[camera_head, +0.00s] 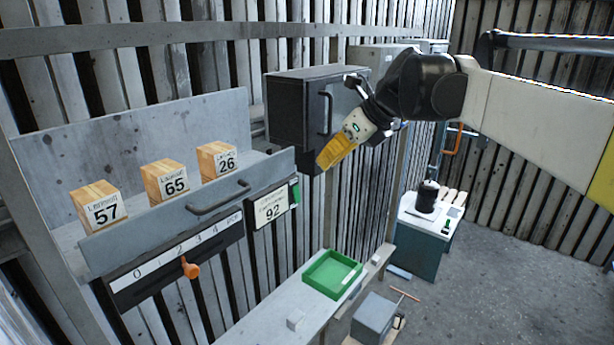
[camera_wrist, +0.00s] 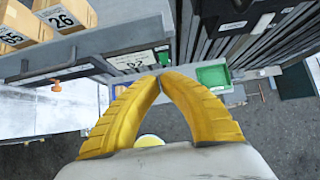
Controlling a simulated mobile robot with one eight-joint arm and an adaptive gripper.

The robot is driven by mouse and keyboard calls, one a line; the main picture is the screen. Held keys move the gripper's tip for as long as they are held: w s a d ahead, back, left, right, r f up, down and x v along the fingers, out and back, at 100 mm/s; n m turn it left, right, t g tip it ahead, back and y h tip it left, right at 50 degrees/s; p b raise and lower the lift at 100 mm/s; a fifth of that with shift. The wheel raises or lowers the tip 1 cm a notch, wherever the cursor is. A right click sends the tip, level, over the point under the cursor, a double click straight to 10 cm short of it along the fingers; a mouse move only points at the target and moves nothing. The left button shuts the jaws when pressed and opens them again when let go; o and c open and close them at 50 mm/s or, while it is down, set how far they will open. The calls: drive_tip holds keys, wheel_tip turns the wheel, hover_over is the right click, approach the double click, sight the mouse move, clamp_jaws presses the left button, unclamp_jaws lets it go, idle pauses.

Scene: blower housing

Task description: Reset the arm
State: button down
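My gripper (camera_head: 322,163) has yellow fingers and hangs in the air at the end of my raised arm, just in front of the dark wall cabinet (camera_head: 295,108). In the wrist view the two ribbed fingers of my gripper (camera_wrist: 161,74) arch inward and their tips meet. Nothing shows between them, and they touch nothing that I can see. My arm reaches in from the right side of the head view, with the gripper pointing down and left.
Wooden blocks marked 57 (camera_head: 103,212), 65 (camera_head: 174,186) and 26 (camera_head: 226,163) stand on a grey shelf. Below are an orange-knobbed slider (camera_head: 191,268) and a 92 display (camera_head: 271,208). A green tray (camera_head: 331,274) sits on a bench. Open floor (camera_head: 500,285) lies right.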

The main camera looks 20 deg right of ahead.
drive_tip(key=s+a+f+n+h+b, duration=0.1)
drive_tip(key=s+f+n+b, duration=0.7)
drive_tip(key=f, duration=1)
drive_tip(key=s+a+f+n+h+b, duration=0.1)
drive_tip(key=s+f+n+h+b, duration=0.1)
drive_tip(key=s+f+n+b, duration=0.7)
drive_tip(key=s+f+n+h+b, duration=0.1)
drive_tip(key=s+f+n+b, duration=0.7)
drive_tip(key=f+b, duration=1.2)
wheel_tip(320, 180, down, 9)
drive_tip(key=n, duration=0.3)
drive_tip(key=shift+s+a+n+t+h, duration=0.2)
drive_tip(key=shift+a+n+t+h, duration=0.1)
drive_tip(key=shift+a+n+h, duration=0.1)
drive_tip(key=shift+f, duration=0.1)
